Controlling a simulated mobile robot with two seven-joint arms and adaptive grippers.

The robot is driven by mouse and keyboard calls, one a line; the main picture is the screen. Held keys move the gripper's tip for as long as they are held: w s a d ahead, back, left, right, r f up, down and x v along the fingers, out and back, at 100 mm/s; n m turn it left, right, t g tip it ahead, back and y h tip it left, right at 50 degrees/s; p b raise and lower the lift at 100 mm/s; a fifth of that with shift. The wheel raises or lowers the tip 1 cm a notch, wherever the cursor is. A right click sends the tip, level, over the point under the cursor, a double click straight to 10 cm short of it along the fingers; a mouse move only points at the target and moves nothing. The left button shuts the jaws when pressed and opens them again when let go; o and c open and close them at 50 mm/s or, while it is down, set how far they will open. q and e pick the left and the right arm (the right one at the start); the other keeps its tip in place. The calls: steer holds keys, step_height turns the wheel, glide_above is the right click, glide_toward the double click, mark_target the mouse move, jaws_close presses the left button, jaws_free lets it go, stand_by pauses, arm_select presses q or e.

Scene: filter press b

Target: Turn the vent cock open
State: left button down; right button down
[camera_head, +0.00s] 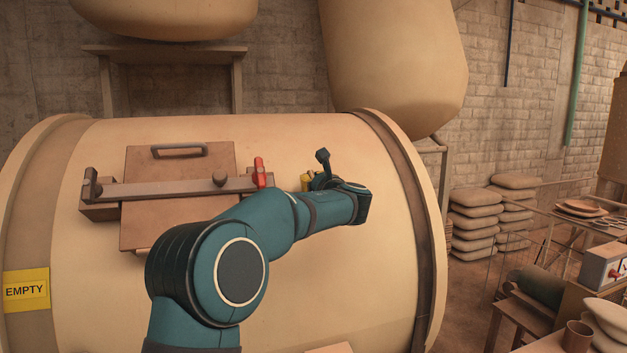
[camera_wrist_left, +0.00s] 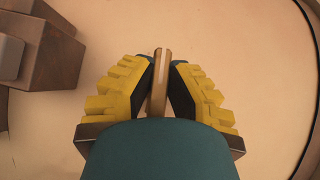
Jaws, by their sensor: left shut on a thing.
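My left gripper (camera_head: 306,182) is over the upper right of the large cream drum, mostly hidden behind my teal wrist. One yellow finger shows there. In the left wrist view, the two yellow fingers with dark pads (camera_wrist_left: 160,85) are shut on a narrow brown bar, which looks like the vent cock's handle (camera_wrist_left: 161,70). The bar stands between the pads and its lower part is hidden by my gripper's body. In the head view, a short dark stem with a knob (camera_head: 322,156) rises beside the gripper; I cannot tell what it belongs to. My right gripper is not in view.
Left of the gripper, a hatch plate (camera_head: 180,165) lies under a crossbar (camera_head: 160,190) with a red lever (camera_head: 259,171). A brown block (camera_wrist_left: 55,60) shows left in the wrist view. An "EMPTY" sign (camera_head: 25,290) is on the drum. Drum surface right of the gripper is clear.

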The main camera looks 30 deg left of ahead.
arm_select(q)
steer(key=shift+r, duration=0.15)
steer(key=c, duration=0.9)
jaws_free()
steer(key=shift+a, duration=0.1)
steer(key=shift+c, duration=0.2)
steer(key=v, duration=1.2)
